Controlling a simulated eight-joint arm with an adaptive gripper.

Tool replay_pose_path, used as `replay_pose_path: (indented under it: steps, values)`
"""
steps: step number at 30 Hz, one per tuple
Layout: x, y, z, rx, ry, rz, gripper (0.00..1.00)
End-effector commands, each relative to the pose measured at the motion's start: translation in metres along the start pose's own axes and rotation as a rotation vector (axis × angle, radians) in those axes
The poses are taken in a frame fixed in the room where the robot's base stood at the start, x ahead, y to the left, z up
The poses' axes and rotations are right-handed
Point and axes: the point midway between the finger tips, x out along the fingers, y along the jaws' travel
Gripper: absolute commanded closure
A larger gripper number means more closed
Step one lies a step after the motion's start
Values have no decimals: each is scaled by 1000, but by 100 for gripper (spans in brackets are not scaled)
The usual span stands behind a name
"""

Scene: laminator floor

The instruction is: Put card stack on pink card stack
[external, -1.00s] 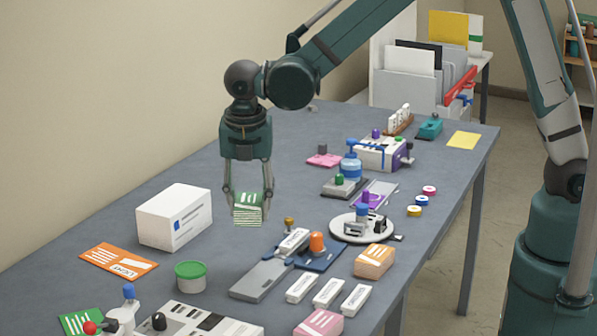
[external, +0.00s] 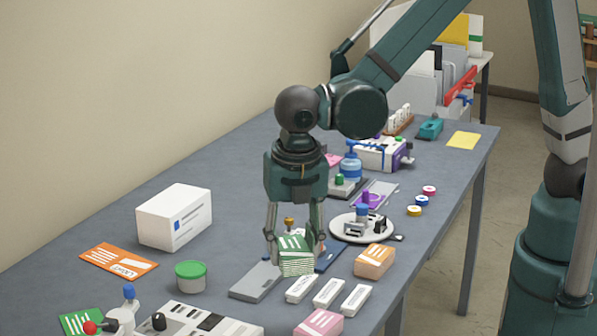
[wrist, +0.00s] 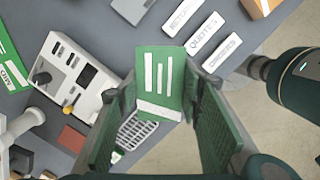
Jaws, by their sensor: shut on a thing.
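My gripper (external: 297,247) is shut on a green card stack (external: 296,256) with white stripes and holds it above the table. In the wrist view the green card stack (wrist: 160,82) sits between the two fingers. The pink card stack (external: 319,323) lies at the table's front edge, below and to the right of the held stack in the external view. I do not see the pink stack in the wrist view.
Several white labelled blocks (external: 328,293) and an orange card stack (external: 374,261) lie near the held stack. A grey laminator-like machine (external: 205,322) and a green-lidded tub (external: 191,274) are to the left. A white box (external: 174,217) stands behind them.

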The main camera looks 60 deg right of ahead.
Motion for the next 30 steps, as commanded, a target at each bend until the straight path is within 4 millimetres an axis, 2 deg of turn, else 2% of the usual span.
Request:
replay_pose_path:
  steps: [1,6,12,17,30]
  values:
    - [-2,-5,-12,-16,0,2,78]
    - [-7,-19,-43,-55,0,8,78]
    - [-10,-31,-64,-84,0,13,78]
    - [-11,-35,-71,-94,-1,14,78]
    - [-9,-35,-72,-94,0,14,78]
